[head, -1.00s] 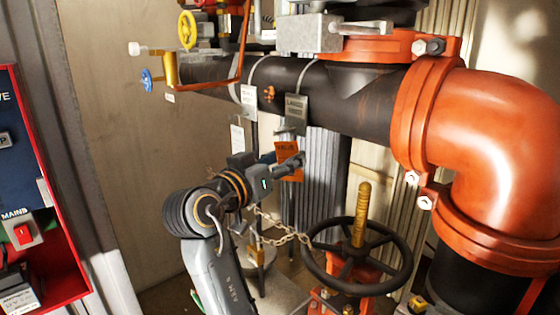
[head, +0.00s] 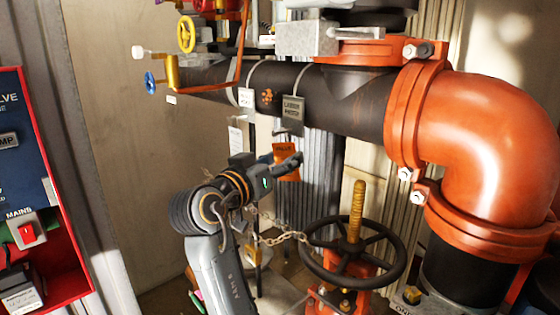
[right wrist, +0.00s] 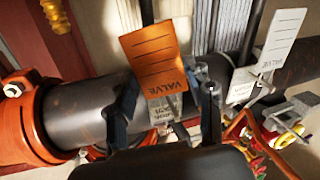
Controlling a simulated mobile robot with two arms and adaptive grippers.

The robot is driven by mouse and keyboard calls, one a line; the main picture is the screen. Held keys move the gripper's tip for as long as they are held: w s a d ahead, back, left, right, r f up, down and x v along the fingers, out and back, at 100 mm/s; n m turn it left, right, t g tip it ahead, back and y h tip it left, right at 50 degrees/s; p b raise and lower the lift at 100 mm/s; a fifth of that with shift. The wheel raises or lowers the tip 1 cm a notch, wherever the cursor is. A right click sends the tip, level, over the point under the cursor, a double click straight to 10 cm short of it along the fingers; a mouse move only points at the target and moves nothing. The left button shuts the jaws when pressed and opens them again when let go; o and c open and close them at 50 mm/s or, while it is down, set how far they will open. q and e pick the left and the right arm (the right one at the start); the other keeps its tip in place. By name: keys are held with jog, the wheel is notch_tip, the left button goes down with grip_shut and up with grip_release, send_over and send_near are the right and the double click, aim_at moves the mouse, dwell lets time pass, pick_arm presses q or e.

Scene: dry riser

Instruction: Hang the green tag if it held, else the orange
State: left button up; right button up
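An orange tag (head: 284,149) with dark lettering hangs below the grey label plate (head: 292,112) on the black pipe. In the right wrist view, the orange tag (right wrist: 155,52) reads "VALVE" and its lettered end is near a small clip. My right gripper (head: 292,163) is at this tag; in the right wrist view its fingers (right wrist: 165,92) are spread, one on each side of the tag's lettered end. I cannot tell whether they touch it. A green item (head: 196,299) lies low behind my arm, too small to identify. My left gripper is out of view.
White tags (head: 236,138) hang to the left. A black handwheel (head: 392,265) with a chain (head: 275,238) stands below right. The pipe (head: 350,105) runs to an orange elbow (head: 495,120). A red cabinet (head: 75,285) stands at the left edge.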

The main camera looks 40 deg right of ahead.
jog(key=o, duration=0.3)
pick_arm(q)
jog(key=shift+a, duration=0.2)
pick_arm(e)
jog(key=shift+o, duration=0.4)
notch_tip(320, 180, up, 10)
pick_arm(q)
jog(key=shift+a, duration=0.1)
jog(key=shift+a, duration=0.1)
